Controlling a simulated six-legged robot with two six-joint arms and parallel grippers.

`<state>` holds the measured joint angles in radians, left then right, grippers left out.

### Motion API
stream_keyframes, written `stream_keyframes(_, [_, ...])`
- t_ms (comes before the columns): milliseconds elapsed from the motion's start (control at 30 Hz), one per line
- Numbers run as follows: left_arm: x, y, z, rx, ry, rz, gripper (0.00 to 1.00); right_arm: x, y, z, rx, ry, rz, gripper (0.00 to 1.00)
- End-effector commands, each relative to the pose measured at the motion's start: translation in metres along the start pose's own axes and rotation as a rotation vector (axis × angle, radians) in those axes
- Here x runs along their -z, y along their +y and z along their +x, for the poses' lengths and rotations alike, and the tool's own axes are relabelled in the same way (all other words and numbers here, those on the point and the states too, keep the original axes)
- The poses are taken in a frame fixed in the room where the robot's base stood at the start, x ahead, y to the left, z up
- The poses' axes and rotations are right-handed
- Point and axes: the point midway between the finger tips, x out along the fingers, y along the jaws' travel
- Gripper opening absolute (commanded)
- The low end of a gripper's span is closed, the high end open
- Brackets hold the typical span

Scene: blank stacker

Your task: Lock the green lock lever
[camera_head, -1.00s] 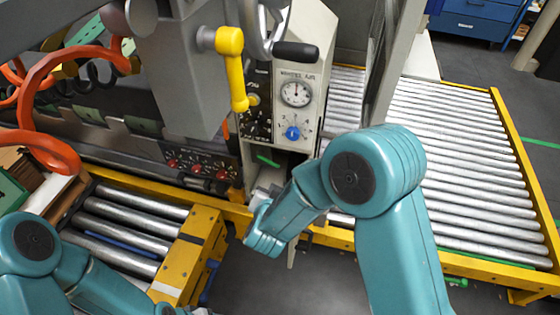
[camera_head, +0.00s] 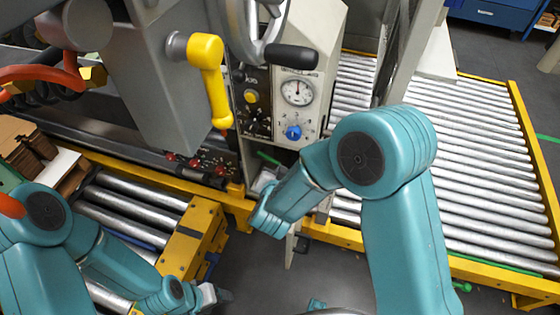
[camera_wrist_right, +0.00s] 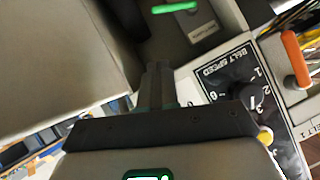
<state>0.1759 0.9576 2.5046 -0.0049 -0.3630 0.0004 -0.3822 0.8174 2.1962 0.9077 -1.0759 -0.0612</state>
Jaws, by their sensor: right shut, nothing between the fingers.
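The green lock lever (camera_head: 268,158) shows in the head view as a short bar in the recess under the gauge panel. In the right wrist view, the green lever (camera_wrist_right: 174,8) lies near the top edge, beyond the fingertips. My right gripper (camera_wrist_right: 158,72) is shut and empty, with a visible gap between its tips and the lever. In the head view, the right gripper (camera_head: 263,180) is just below the lever, partly hidden by its own wrist. My left gripper (camera_head: 220,296) is low in the picture, far from the lever; its finger opening is unclear.
A yellow handle (camera_head: 212,82) and a black-gripped crank (camera_head: 291,57) hang above. The panel has a gauge (camera_head: 297,92) and blue knob (camera_head: 293,132). The wrist view shows a belt speed dial (camera_wrist_right: 254,96) and orange lever (camera_wrist_right: 296,60). A roller conveyor (camera_head: 455,190) lies right.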

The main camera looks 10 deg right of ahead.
Motion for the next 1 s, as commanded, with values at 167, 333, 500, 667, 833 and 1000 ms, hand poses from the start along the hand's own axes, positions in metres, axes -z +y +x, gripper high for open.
stream_keyframes(167, [0.0,0.0,0.0,0.0,0.0,0.0,0.63,-0.001,0.0,-0.001,0.0,0.0,0.0,0.0])
stream_keyframes(333, [0.0,0.0,0.001,0.0,0.0,0.0,0.63,-0.001,0.001,0.008,-0.003,0.0,0.001,0.0])
stream_keyframes(500, [0.0,-0.001,0.002,0.0,0.0,0.0,0.63,-0.001,0.001,0.039,-0.004,0.0,0.002,0.0])
stream_keyframes(667, [0.0,-0.001,0.004,0.0,0.0,0.0,0.63,0.0,0.002,0.076,-0.004,0.0,0.002,0.0])
stream_keyframes(833, [0.0,-0.002,0.006,0.0,0.0,0.0,0.63,-0.005,0.001,0.109,-0.002,-0.002,-0.002,0.0])
stream_keyframes(1000, [0.0,-0.003,0.007,0.0,0.0,0.0,0.63,-0.021,0.001,0.124,-0.001,-0.001,-0.001,0.0])
